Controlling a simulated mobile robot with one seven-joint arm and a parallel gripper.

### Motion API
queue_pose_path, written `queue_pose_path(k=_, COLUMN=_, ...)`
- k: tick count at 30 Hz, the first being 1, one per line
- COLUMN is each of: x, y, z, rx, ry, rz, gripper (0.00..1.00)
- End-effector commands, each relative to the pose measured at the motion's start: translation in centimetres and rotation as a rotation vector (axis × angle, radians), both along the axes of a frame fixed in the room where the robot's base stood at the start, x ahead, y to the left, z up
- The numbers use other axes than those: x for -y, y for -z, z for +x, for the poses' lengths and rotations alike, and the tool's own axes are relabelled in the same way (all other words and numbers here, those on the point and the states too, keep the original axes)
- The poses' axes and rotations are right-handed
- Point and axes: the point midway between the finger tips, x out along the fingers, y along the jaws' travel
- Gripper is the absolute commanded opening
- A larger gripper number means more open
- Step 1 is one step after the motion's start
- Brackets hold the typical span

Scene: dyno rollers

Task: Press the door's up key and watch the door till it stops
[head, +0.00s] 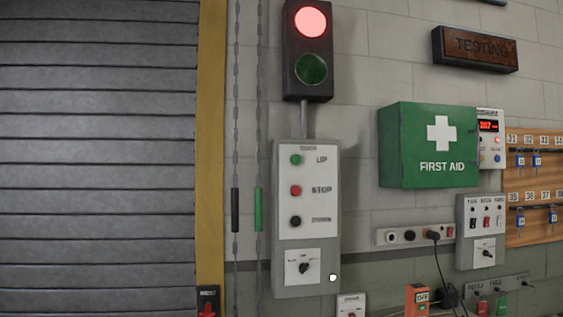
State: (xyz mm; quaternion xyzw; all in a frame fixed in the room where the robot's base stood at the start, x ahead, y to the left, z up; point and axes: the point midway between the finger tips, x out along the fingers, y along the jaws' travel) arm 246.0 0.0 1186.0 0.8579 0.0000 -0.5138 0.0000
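The door control box (334,230) is a grey wall box with a white plate, in the middle of the head view. Its up key is a green button (296,160) at the top, labelled UP. Below it are a red STOP button (296,190) and a black button (296,221) with a blurred label. A dark rotary switch (304,268) sits at the bottom. The roller door (95,170) fills the left side with grey horizontal slats; its top and bottom edges are out of view. My gripper is not in view.
A signal lamp (309,60) above the box shows red lit, green dark. Two chains with a black grip (235,210) and green grip (259,209) hang left of the box. A green first aid box (428,146) juts out at right. A yellow door post (211,130) edges the door.

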Motion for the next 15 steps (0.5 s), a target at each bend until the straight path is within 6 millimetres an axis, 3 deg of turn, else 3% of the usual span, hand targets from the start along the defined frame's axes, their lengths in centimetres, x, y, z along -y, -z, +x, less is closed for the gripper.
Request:
queue_pose_path(k=5, x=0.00, y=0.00, z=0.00, rx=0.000, ry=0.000, rz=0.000, gripper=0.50)
queue_pose_path(k=13, x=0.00, y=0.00, z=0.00, rx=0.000, ry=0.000, rz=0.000, gripper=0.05)
queue_pose_path(k=15, x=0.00, y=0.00, z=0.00, rx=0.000, ry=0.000, rz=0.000, gripper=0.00)
